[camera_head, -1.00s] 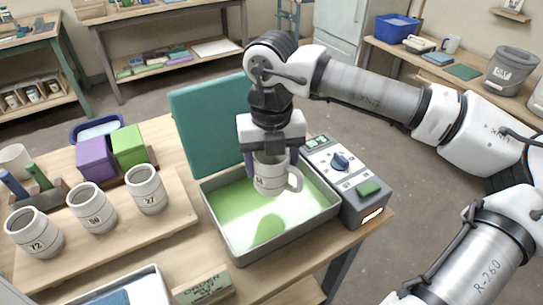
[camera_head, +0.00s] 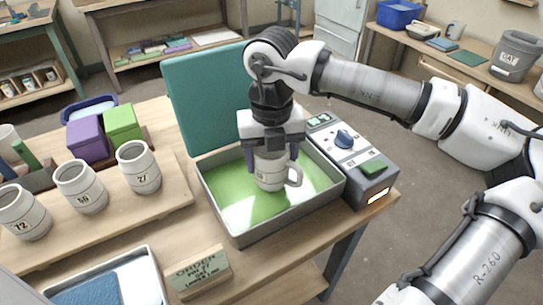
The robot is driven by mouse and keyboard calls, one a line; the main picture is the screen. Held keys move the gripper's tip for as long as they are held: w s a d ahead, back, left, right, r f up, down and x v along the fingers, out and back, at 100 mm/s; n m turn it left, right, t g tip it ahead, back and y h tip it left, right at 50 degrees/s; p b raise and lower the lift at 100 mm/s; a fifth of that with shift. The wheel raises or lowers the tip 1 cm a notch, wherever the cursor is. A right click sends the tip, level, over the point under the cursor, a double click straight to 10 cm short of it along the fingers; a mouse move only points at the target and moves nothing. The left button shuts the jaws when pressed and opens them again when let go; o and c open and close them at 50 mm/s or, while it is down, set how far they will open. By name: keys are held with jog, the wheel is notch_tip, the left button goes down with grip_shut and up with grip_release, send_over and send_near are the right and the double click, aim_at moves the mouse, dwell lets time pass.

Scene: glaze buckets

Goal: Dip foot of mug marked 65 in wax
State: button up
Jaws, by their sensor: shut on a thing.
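My gripper (camera_head: 270,150) points down and is shut on a pale grey mug (camera_head: 270,172). The mug is upright, with its handle to the right; its mark is too small to read. It is inside the outline of a grey rectangular pan (camera_head: 290,221) of green wax (camera_head: 240,209). The foot is close to the wax; I cannot tell whether it touches.
A control box (camera_head: 350,160) with a dial adjoins the pan on the right, and a teal panel (camera_head: 207,98) stands behind. Mugs marked 72 (camera_head: 24,213), 56 (camera_head: 81,188) and 27 (camera_head: 139,168) stand on a board at left. An order sign (camera_head: 198,272) is in front.

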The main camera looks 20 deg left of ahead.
jog(key=shift+f+b, duration=1.1)
dwell(1.1)
jog(key=shift+r+p, duration=0.6)
jog(key=shift+r, duration=0.55)
dwell(0.8)
notch_tip(320, 180, up, 8)
jog(key=p, duration=0.4)
jog(key=shift+f, duration=0.25)
jog(key=shift+s+f, duration=0.1)
dwell(0.4)
